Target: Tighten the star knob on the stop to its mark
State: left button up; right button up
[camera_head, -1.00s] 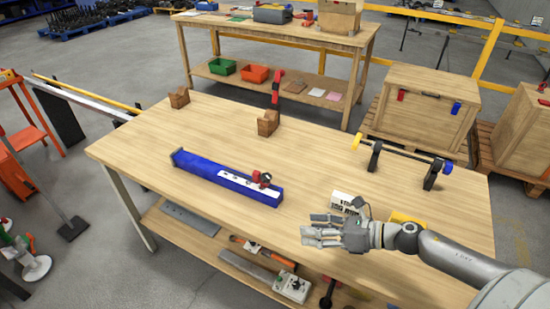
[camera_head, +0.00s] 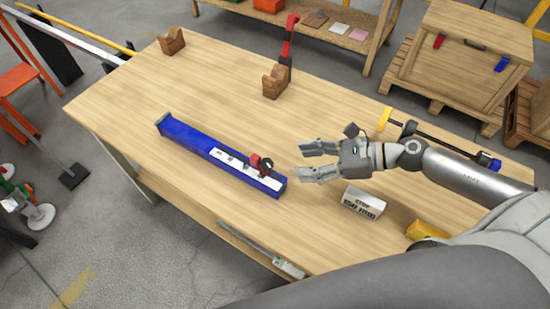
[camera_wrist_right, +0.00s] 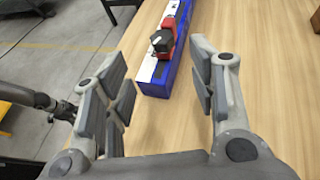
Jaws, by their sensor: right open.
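The blue rail (camera_head: 205,148) lies on the wooden table, with a white scale strip (camera_head: 232,163) along its near right part. The red stop (camera_head: 256,160) sits on the strip near the rail's right end, with the black star knob (camera_head: 266,165) on it. In the right wrist view the black knob (camera_wrist_right: 162,41) and red stop (camera_wrist_right: 172,24) show ahead, between and beyond the fingers. The knob's mark is too small to tell. My right gripper (camera_head: 308,160) is open and empty, just right of the stop and apart from it. It also shows in the right wrist view (camera_wrist_right: 160,85). My left gripper is out of view.
A white block labelled "STOP 150 mm" (camera_head: 363,203) stands below my right wrist. A yellow thing (camera_head: 427,230) lies near my forearm. A clamp bar (camera_head: 450,143) lies behind the arm. Wooden blocks (camera_head: 275,83) stand at the back. The table left of the rail is clear.

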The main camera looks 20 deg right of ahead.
aim_at(271, 164)
jog(key=p+x, duration=0.2)
jog(key=x, duration=0.5)
jog(key=shift+w+a, duration=0.25)
jog(key=shift+w, duration=0.1)
jog(key=shift+w+a+f+p, duration=0.25)
jog(key=shift+a+f+p, duration=0.15)
jog(key=shift+a, duration=0.1)
jog(key=shift+c, duration=0.2)
jog(key=c, duration=0.9)
jog(key=shift+c, duration=0.4)
